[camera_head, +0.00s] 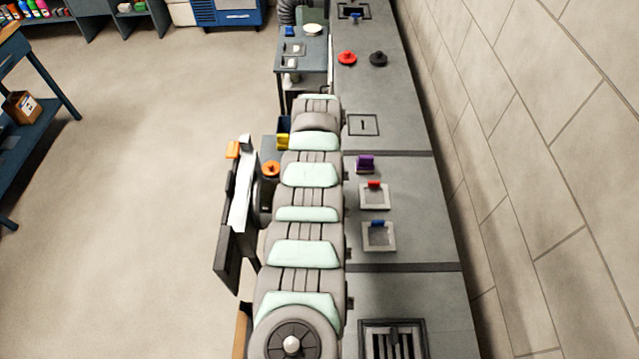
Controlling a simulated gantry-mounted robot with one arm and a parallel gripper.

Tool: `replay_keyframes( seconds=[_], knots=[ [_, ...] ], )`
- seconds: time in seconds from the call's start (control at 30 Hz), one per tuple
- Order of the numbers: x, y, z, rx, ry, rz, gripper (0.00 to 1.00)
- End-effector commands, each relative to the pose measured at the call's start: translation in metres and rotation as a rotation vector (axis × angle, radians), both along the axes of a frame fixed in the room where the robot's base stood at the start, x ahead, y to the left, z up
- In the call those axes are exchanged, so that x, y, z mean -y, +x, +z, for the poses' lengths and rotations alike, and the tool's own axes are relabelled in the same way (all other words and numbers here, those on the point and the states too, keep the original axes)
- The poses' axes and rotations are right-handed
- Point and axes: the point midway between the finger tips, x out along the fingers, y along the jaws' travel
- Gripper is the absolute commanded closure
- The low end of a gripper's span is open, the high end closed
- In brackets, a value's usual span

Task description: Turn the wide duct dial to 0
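A long grey duct (415,110) runs along the wall at right. On its far part sit a red round knob (347,57) and a black round knob (378,58), side by side. I cannot tell which of them, if either, is the wide duct dial, and no dial numbers are readable. My arm stretches from the bottom middle towards the top, along the duct's left side. My gripper cannot be made out; the far end of the arm hides what is beyond and below it.
On the duct lie a slotted plate (363,125), a purple block (365,163), framed hatches with a red handle (374,184) and a blue handle (377,224), and a dark grille (393,321). A small blue table (315,57) holds small items. Open floor (150,180) lies left.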

Motion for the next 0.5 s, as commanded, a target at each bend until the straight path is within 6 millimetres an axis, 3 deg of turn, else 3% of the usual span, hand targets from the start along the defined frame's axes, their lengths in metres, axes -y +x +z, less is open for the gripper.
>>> replay_keyframes(
  seconds=[0.37, 0.5],
  knots=[
    [0.0004, 0.0003, -0.0053, 0.001, 0.000, -0.001, 0.67],
    [0.0003, 0.0004, -0.0053, 0.001, 0.000, -0.001, 0.78]
  ],
)
